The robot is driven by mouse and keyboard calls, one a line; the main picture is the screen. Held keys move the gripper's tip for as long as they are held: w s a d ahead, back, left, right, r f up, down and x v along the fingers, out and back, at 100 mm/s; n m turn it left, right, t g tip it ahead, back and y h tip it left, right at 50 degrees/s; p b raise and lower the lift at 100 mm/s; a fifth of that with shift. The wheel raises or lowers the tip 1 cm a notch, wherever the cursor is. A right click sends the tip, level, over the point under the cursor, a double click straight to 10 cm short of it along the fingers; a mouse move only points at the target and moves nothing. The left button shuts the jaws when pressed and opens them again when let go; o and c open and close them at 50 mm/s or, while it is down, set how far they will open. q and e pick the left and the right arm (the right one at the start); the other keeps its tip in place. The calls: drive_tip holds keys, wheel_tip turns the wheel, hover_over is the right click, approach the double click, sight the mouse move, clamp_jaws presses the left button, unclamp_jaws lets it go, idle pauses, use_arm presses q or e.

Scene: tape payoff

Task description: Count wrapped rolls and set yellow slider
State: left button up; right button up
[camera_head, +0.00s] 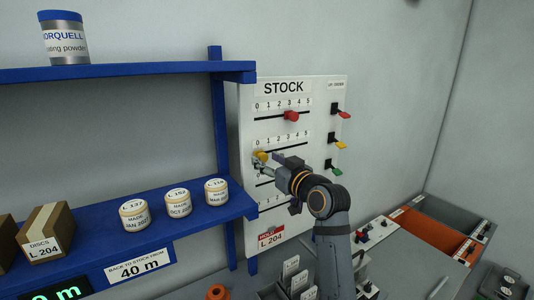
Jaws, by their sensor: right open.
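The white STOCK board (324,96) carries numbered slider scales. The yellow slider (260,156) is at the left, low end of the second scale. My right gripper (267,160) is open with its fingertips at the yellow slider; whether they touch it I cannot tell. The gripper and arm partly hide the lower scales. Three wrapped rolls stand on the blue shelf: L 137 (134,214), L 152 (178,203) and one reading about L 128 (216,192). My left gripper is not in view.
A DISCS L 204 box (46,233) stands left of the rolls. Red (344,115), yellow (340,145) and green (337,171) levers line the board's right side. A 40 m sign (139,267) hangs below the shelf. An orange tray (433,234) lies at the right.

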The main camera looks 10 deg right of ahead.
drive_tip(key=shift+w, duration=0.4)
drive_tip(key=shift+a, duration=0.1)
clamp_jaws()
